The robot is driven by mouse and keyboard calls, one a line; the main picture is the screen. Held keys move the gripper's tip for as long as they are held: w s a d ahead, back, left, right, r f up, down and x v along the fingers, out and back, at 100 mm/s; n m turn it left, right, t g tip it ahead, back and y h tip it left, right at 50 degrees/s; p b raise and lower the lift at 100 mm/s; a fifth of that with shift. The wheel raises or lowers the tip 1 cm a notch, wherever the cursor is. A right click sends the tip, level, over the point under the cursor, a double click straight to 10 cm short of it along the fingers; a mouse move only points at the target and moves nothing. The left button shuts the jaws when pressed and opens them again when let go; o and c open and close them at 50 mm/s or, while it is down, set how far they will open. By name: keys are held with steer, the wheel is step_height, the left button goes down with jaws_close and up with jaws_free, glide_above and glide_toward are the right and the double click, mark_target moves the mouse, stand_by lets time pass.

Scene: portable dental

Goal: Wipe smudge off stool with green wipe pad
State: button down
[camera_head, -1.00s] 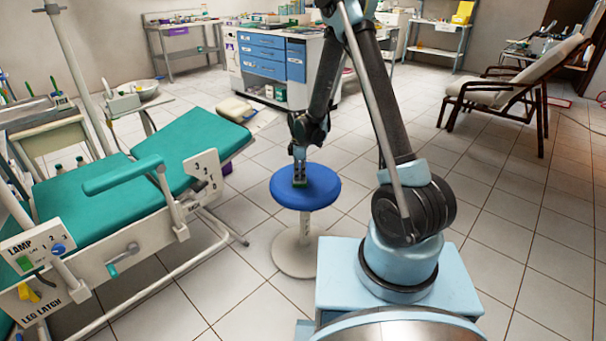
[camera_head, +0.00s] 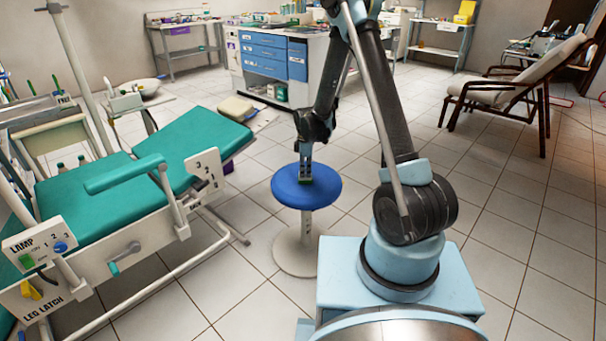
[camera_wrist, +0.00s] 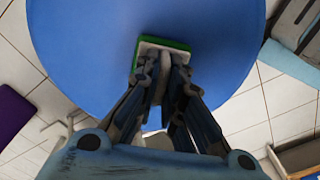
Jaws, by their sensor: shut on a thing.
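The round blue stool (camera_head: 320,193) stands on a pale pedestal in the middle of the head view. Its seat also fills the top of the wrist view (camera_wrist: 80,40). My gripper (camera_head: 305,175) points down over the seat and is shut on the green wipe pad (camera_head: 306,181). In the wrist view the pad (camera_wrist: 178,44) shows a green edge and a whitish upper part between the fingertips (camera_wrist: 163,68). The pad appears to be on or very close to the seat; contact cannot be told for sure. No smudge shows on the visible part of the seat.
A green dental chair (camera_head: 95,200) with an armrest stands to the left of the stool. A blue-drawered cabinet (camera_head: 270,58) is behind it. A wooden recliner (camera_head: 510,90) is at the right.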

steer(key=shift+w+d+r, duration=0.1)
steer(key=shift+w+d, duration=0.7)
steer(key=shift+w, duration=0.2)
steer(key=shift+w+d+f, duration=0.1)
steer(key=shift+w+d, duration=0.65)
steer(key=shift+w, duration=0.3)
steer(key=shift+w+d+r, duration=0.1)
steer(key=shift+w+d, duration=0.7)
steer(key=shift+w, duration=0.2)
steer(key=shift+r, duration=3)
steer(key=shift+r, duration=0.1)
steer(key=shift+r, duration=1.4)
